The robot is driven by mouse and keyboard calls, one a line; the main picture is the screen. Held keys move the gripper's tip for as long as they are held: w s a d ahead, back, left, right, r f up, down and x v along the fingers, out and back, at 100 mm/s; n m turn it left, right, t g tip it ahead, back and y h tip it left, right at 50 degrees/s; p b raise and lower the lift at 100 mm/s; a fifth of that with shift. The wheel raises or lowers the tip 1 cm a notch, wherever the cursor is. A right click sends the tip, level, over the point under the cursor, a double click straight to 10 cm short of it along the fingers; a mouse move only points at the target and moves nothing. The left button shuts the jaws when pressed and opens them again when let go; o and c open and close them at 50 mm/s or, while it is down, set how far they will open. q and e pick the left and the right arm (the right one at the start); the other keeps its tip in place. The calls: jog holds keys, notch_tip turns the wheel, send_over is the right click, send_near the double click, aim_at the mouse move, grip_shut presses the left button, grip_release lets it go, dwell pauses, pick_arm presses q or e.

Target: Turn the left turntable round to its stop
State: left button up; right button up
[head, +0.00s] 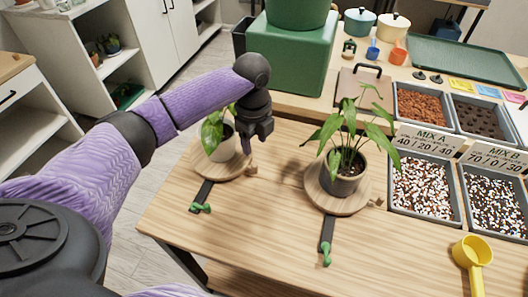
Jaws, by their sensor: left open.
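The left turntable (207,172) is a round wooden disc near the table's left edge. A plant in a light pot (226,147) stands on it, partly hidden by my arm. A small wooden tab (252,170) sticks out at its right side. A dark strip with a green end piece (201,208) runs from its front. My left gripper (257,138) points down, open, at the right side of the pot, above or beside the disc's far right edge. I cannot tell whether it touches anything. My right gripper is not in view.
A second turntable (325,202) holds a plant in a grey pot (343,182), with its own green-ended strip (326,252). Trays of mix (422,188), a yellow scoop (472,253) and a green box (290,60) stand around. Bare tabletop lies between the turntables.

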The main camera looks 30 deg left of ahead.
aim_at(254, 164)
pick_arm(q)
jog(key=f+b, duration=0.1)
jog(key=f, duration=0.1)
jog(key=f+b, duration=0.1)
jog(key=f, duration=0.2)
jog(key=f+b, duration=0.1)
jog(key=f, duration=0.2)
jog(key=shift+s, duration=0.25)
jog(key=shift+f, duration=0.35)
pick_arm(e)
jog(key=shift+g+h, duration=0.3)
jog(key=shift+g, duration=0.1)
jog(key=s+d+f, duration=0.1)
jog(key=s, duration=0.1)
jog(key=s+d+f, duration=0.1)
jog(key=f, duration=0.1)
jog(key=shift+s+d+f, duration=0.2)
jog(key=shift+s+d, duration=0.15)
pick_arm(q)
grip_shut()
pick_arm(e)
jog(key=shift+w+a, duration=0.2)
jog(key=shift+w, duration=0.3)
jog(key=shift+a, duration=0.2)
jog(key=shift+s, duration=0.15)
